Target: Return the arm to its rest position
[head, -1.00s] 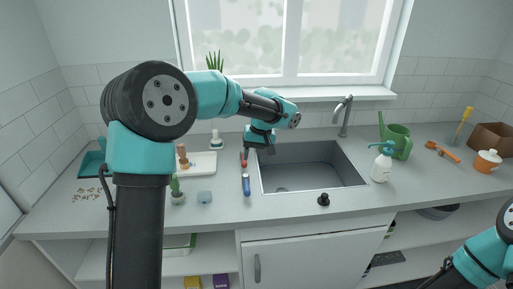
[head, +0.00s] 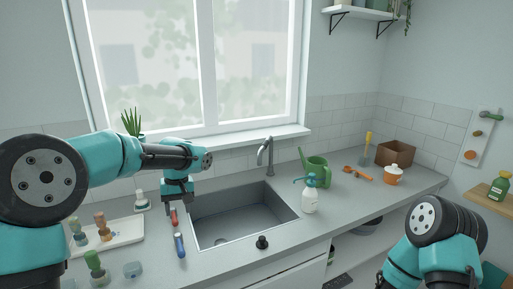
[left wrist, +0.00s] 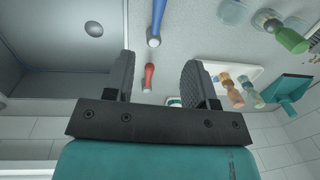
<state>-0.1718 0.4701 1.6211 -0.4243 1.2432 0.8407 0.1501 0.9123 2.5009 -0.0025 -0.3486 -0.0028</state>
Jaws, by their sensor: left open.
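My left gripper (head: 180,208) hangs over the back left corner of the sink (head: 243,240) with its jaws pointing down. In the left wrist view its two dark fingers (left wrist: 160,72) stand apart with nothing held between them. A red-handled tool (left wrist: 149,78) shows between the fingers, lying on the counter below. It also shows in the head view (head: 174,217), just in front of the gripper. A blue-handled tool (head: 180,245) lies nearer the front. My right arm shows at the lower right of the head view, but its gripper is out of the picture.
A white tray (head: 128,230) with stamp-like wooden pieces lies left of the sink. A faucet (head: 266,155) stands behind the sink.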

